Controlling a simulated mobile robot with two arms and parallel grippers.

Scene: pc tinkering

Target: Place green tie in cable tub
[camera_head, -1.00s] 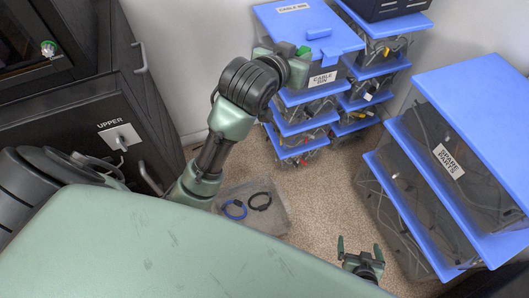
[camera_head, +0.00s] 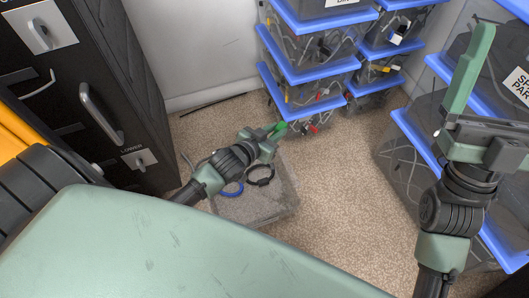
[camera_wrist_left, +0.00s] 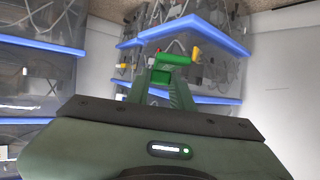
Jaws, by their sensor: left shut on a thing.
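The green tie (camera_head: 281,127) is held in my left gripper (camera_head: 272,132), which is shut on it. In the left wrist view the green tie (camera_wrist_left: 174,61) sits between the fingertips. The cable tub (camera_head: 262,208) is a grey see-through open tub on the floor. A blue tie (camera_head: 231,190) and a black tie (camera_head: 261,176) lie in it. My left gripper is at the tub's far side in the head view; its height above the rim is hard to tell. My right gripper (camera_head: 480,135) is at the right, one finger upright, the other out of frame; it looks open and empty.
Clear bins with blue lids (camera_head: 305,70) are stacked behind my left gripper, with cables inside. More blue-lidded bins (camera_head: 408,160) stand at the right. A black cabinet (camera_head: 120,100) stands at the left. Carpet (camera_head: 335,190) is free between the tub and the right bins.

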